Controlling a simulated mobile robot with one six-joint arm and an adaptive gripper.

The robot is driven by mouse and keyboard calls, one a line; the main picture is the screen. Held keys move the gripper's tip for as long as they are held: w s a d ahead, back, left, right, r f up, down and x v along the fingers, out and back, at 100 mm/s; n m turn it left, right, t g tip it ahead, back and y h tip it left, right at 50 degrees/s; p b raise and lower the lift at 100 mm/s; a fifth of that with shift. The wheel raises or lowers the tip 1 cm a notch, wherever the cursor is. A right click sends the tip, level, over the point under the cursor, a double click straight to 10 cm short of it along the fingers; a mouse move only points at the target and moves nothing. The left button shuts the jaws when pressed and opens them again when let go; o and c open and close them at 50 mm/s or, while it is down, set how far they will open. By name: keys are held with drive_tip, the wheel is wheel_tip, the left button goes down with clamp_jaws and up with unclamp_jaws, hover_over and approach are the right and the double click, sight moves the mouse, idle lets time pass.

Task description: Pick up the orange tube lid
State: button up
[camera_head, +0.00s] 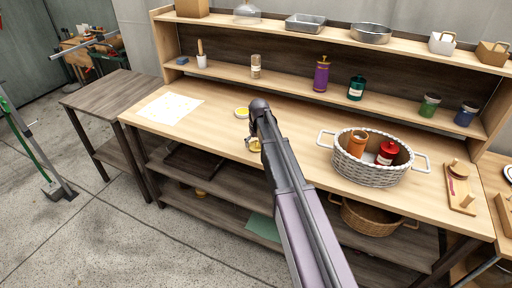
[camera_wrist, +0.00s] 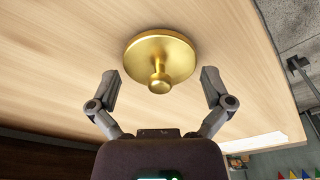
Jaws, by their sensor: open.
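A round gold lid (camera_wrist: 146,56) with a knob lies on the wooden tabletop in the wrist view. My gripper (camera_wrist: 160,82) is open, with one finger on each side of the knob and a gap on both sides. An orange tube (camera_head: 357,142) leans in the white wicker basket (camera_head: 372,174). I see no separate orange-coloured lid on the table.
A red canister (camera_head: 387,152) shares the basket. A small yellow round item (camera_head: 241,112) lies behind my gripper. A pale paper sheet (camera_head: 171,108) lies at the left. The shelf behind holds a purple pump bottle (camera_head: 321,76) and several jars. A wooden board (camera_head: 459,188) lies at the right.

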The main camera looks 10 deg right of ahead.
sight(256, 141)
drive_tip(key=c, duration=0.7)
drive_tip(key=shift+r, duration=0.15)
drive_tip(key=shift+r+p, duration=0.35)
drive_tip(key=shift+p, duration=0.1)
drive_tip(key=c, duration=0.6)
drive_tip(key=shift+r, duration=0.2)
clamp_jaws()
wheel_tip(256, 141, up, 2)
drive_tip(key=p, duration=0.2)
drive_tip(key=shift+r+p, duration=0.1)
drive_tip(key=shift+p, duration=0.25)
drive_tip(key=s+d+r+p, duration=0.1)
drive_tip(key=s, duration=1.5)
drive_tip(key=shift+d+r, duration=0.2)
drive_tip(key=shift+d, duration=0.15)
